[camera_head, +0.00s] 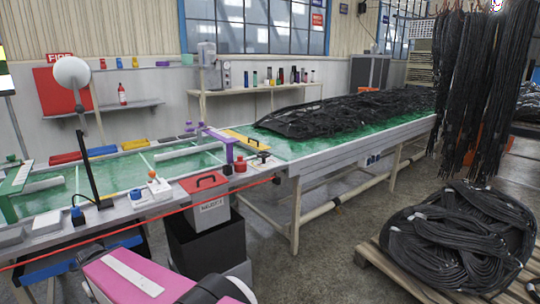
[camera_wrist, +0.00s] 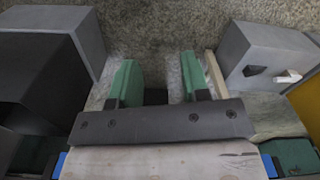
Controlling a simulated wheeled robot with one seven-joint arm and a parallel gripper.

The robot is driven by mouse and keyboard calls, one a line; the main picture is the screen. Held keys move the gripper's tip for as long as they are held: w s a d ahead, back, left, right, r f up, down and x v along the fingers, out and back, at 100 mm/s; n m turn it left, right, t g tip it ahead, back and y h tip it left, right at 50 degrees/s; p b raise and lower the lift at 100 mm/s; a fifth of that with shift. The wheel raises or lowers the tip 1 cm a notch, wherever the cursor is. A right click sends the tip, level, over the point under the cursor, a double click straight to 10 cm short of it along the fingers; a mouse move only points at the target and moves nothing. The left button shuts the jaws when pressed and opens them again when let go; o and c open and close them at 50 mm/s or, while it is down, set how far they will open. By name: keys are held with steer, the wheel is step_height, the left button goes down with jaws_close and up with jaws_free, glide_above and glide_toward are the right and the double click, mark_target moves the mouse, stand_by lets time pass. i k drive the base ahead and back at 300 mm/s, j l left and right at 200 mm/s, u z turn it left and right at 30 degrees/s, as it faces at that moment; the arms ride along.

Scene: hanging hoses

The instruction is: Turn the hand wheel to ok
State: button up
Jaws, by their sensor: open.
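I cannot make out a hand wheel or an "ok" mark for certain in either view. In the head view a small red round part (camera_head: 240,164) sits on the near edge of the green-topped bench (camera_head: 300,143), beside a purple post; it is too small to tell what it is. In the wrist view my gripper (camera_wrist: 158,70) has two green fingers set apart with nothing between them. It points at speckled grey floor. A pink part of my arm shows at the bottom of the head view, apart from the bench.
A grey-and-red bin (camera_head: 211,216) on a black box stands at the bench front. A red line (camera_head: 140,228) runs along the near edge. Black hoses hang at right (camera_head: 465,80), and a coiled pile (camera_head: 455,245) lies on a pallet. Grey boxes (camera_wrist: 262,55) flank my gripper.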

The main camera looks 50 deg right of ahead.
mark_target(264, 155)
steer(key=z, duration=2)
steer(key=l, duration=0.1)
